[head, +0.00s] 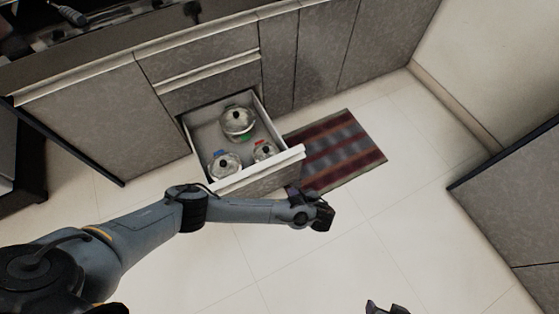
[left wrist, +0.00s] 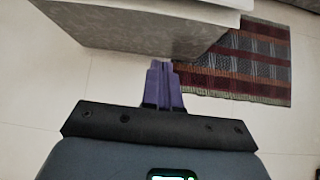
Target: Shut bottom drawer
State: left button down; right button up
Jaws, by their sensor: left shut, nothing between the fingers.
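The bottom drawer (head: 284,167) stands pulled out from the grey cabinet, with several lidded pots (head: 238,122) inside. Its grey front also shows at the top of the left wrist view (left wrist: 140,28). My left gripper (head: 294,191) is in front of the drawer front, near its right end. In the left wrist view its purple fingers (left wrist: 162,84) are together and empty, pointing at the drawer front. I cannot tell whether they touch it. Only the tip of my right gripper (head: 386,308) shows at the bottom edge of the head view; its state is unclear.
A red and grey striped rug (head: 345,150) lies on the floor right of the drawer. Closed cabinet fronts (head: 325,50) flank it, and another cabinet (head: 520,205) stands at the right. The tiled floor (head: 400,220) in front is clear.

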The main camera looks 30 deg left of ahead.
pick_arm(q)
jog(key=w+r, duration=0.3)
jog(key=b, duration=0.9)
send_over(283, 166)
jog(key=s+d, duration=0.2)
jog(key=f, duration=0.6)
jog(key=shift+s+a+f, duration=0.1)
jog(key=shift+a+f, duration=0.15)
jog(key=shift+f, duration=0.1)
jog(key=shift+a+r, duration=0.1)
